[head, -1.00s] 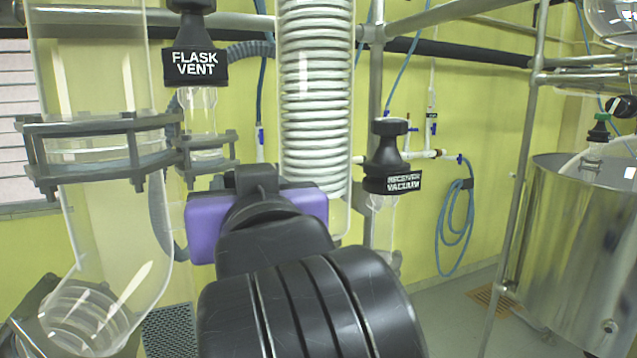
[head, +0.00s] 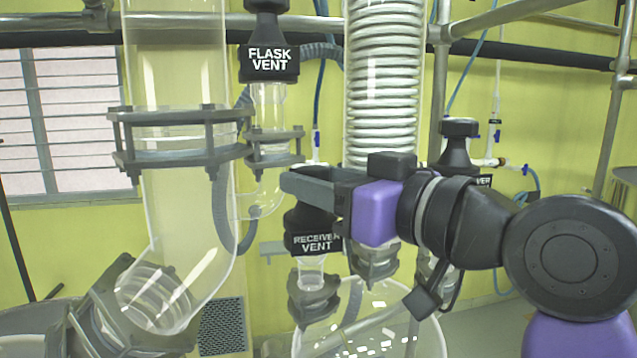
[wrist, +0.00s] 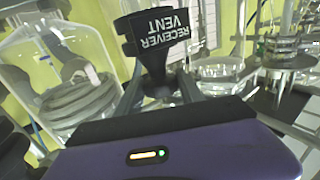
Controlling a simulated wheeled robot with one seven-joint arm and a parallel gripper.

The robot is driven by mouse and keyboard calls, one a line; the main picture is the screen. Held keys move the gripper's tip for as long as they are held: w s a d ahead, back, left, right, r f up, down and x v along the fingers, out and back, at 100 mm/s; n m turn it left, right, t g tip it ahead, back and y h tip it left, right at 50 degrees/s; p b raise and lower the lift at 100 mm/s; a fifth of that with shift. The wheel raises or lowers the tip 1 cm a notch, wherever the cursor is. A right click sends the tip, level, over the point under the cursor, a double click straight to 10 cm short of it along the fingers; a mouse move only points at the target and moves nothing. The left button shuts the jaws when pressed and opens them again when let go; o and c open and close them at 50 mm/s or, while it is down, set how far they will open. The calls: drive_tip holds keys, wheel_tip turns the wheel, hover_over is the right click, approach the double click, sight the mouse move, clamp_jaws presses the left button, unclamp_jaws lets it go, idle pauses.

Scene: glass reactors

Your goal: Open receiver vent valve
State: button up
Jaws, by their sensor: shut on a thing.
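The receiver vent valve (head: 315,240) is a black cap with a white "RECEIVER VENT" label, upright on a clear glass neck above the round receiver flask (head: 425,340). My gripper (head: 302,184) reaches in from the right at the valve's top, its fingers pointing left and hiding the knob. In the wrist view, the valve (wrist: 155,38) stands between the two fingers of my gripper (wrist: 160,88), its label upside down. The fingers are shut on it. The exact contact points are partly hidden.
The flask vent valve (head: 269,50) hangs above left of my gripper. The receiver vacuum valve (head: 459,140) stands behind my arm, partly hidden. A glass coil condenser (head: 383,85) and a wide clamped glass tube (head: 185,90) stand close by. Metal frame poles (head: 608,120) are at the right.

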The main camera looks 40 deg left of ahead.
idle(0.4)
drive_tip(key=o, duration=1.4)
drive_tip(key=shift+w, duration=0.1)
drive_tip(key=shift+m+t, duration=0.3)
drive_tip(key=shift+t, duration=0.1)
